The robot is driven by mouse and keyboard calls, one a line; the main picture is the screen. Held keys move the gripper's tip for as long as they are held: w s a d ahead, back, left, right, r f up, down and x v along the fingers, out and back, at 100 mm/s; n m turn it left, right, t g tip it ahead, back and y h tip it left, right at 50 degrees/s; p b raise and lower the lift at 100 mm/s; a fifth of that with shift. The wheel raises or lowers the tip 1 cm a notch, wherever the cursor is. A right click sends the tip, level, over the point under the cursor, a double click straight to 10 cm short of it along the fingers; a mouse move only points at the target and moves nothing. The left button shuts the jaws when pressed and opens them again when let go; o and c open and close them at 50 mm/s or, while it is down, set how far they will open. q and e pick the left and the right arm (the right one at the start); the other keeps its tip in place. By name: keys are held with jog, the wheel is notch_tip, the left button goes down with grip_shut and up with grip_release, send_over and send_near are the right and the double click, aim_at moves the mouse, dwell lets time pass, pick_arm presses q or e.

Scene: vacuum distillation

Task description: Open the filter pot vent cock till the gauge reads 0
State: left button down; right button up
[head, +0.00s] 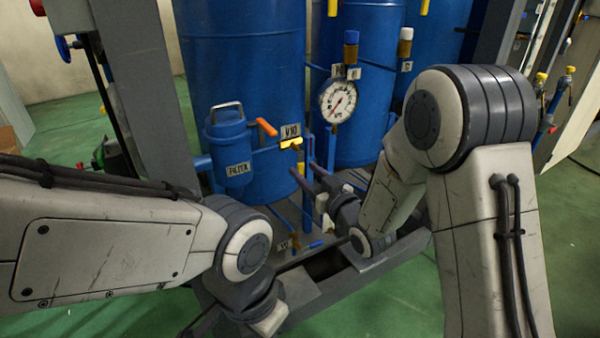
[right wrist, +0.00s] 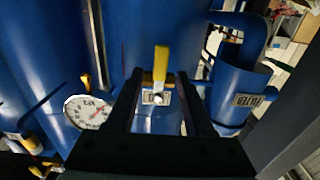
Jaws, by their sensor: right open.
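The blue filter pot (head: 228,145), labelled FILTER, hangs at left centre in the head view; it also shows in the right wrist view (right wrist: 236,92). To its right are an orange lever (head: 267,127) and a yellow lever (head: 291,143) by a V10 label (head: 290,131). The round white gauge (head: 338,100) has a needle towards lower left; its value is too small to read. My right gripper (head: 310,182) is open below the yellow lever. In the right wrist view a yellow lever (right wrist: 161,62) lies ahead, between the two finger lines. My left gripper (head: 268,318) is partly visible at the bottom.
Tall blue tanks (head: 240,60) stand behind the valves. Grey frame posts (head: 145,90) rise at the left and right. Pipes and smaller valves surround the gripper closely. The green floor (head: 385,300) is clear in front.

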aim_at(301, 167)
jog(key=shift+x, duration=1.6)
grip_shut()
jog(key=shift+s, duration=0.1)
